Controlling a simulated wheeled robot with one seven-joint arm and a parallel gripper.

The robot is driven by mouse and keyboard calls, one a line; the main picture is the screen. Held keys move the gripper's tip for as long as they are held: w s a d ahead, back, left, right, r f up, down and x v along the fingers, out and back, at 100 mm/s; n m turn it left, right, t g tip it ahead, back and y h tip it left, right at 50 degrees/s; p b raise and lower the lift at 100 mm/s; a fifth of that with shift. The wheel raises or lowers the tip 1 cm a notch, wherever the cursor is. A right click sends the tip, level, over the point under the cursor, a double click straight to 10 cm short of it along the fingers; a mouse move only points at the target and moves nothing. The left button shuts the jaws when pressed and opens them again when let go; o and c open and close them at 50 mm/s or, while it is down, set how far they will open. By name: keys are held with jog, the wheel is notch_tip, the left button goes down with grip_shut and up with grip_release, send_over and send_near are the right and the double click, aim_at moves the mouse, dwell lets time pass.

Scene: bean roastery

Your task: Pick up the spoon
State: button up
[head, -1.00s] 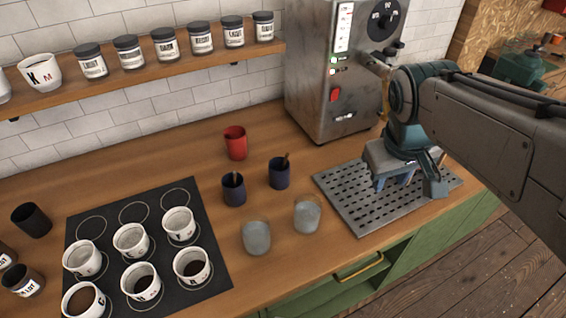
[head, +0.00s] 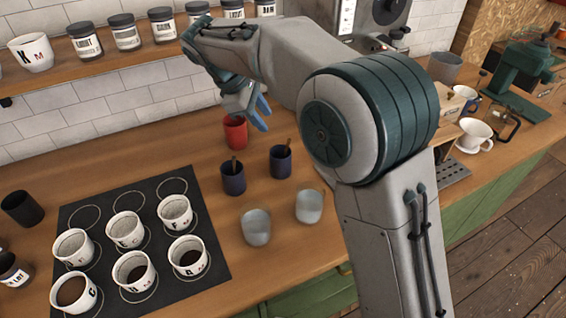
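Two dark blue cups stand on the wooden counter, each with a thin brown handle sticking up, which looks like a spoon's. One spoon handle (head: 233,164) rises from the left blue cup (head: 233,181). The other spoon handle (head: 288,147) rises from the right blue cup (head: 280,164). The lower ends are hidden inside the cups. My gripper (head: 262,114) points downward above the cups, near the red cup in the picture. Its blue fingertips look apart, with nothing seen between them.
A red cup (head: 235,132) stands behind the blue cups, and two clear glasses (head: 256,228) (head: 309,206) in front. A black mat (head: 92,221) with several white cups lies at left. Labelled jars line the wall shelf (head: 145,64). My arm hides much of the right side.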

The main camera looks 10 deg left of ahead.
aim_at(287, 147)
jog(key=shift+p+x, duration=0.8)
jog(key=shift+x, duration=6.1)
jog(key=shift+w+d+r, duration=0.1)
jog(key=shift+d+r, duration=0.05)
jog(key=shift+d, duration=0.05)
grip_shut()
